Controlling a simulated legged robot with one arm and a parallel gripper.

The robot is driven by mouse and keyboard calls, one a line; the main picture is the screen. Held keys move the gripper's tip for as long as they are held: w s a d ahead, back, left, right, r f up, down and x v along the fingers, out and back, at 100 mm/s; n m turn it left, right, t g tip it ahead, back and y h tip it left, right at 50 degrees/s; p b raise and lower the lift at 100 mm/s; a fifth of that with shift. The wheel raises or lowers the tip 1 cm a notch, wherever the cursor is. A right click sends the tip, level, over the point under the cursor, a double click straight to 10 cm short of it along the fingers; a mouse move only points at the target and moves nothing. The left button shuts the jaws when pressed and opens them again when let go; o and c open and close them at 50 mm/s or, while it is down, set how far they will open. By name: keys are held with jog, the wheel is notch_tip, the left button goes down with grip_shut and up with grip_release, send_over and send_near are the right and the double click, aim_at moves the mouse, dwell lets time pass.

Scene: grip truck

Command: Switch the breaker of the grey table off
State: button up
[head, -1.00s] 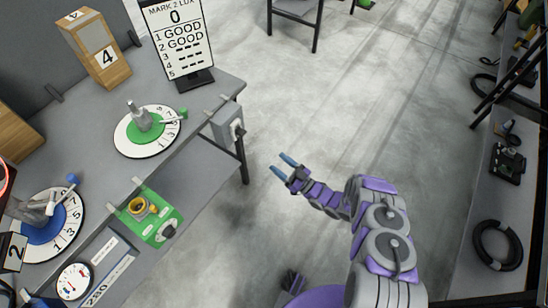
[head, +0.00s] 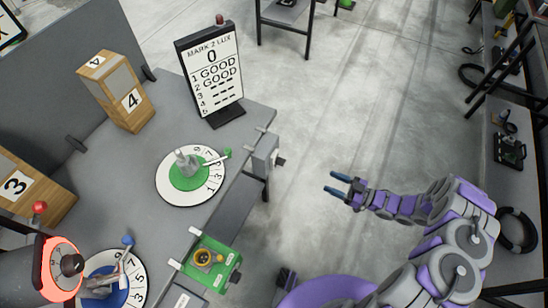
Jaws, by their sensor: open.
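The grey table (head: 146,165) fills the left of the head view. A grey breaker box (head: 264,153) is fixed to the table's right edge, with a small dark switch (head: 280,161) on its right side. I cannot tell the switch's position. My gripper (head: 334,183) is open and empty, its two blue-tipped fingers pointing left. It is to the right of the breaker box, apart from it, over the floor.
A shelf (head: 503,175) with cables runs along the right. The floor (head: 345,105) between is clear.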

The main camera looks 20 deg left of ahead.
aim_at(279, 162)
jog(key=a+b, duration=0.1)
jog(key=a, duration=0.5)
jog(key=w+a, duration=0.1)
jog(key=a, duration=0.6)
jog(key=a+b, duration=0.1)
jog(key=a, duration=0.5)
jog(key=shift+w+a+f+b, duration=0.15)
jog(key=shift+a+f+b, duration=0.05)
jog(key=shift+b, duration=0.1)
jog(key=shift+d+r, duration=0.1)
jog(key=shift+d, duration=0.4)
jog(key=shift+c, duration=1.3)
jog(key=shift+a, duration=0.2)
jog(key=c, duration=0.8)
jog(key=shift+f+y+b, duration=0.8)
jog(key=shift+y+b, duration=0.05)
jog(key=shift+y, duration=0.35)
jog(key=shift+f+y+b, duration=0.15)
jog(key=shift+y+b, duration=0.4)
jog(key=shift+y, duration=0.15)
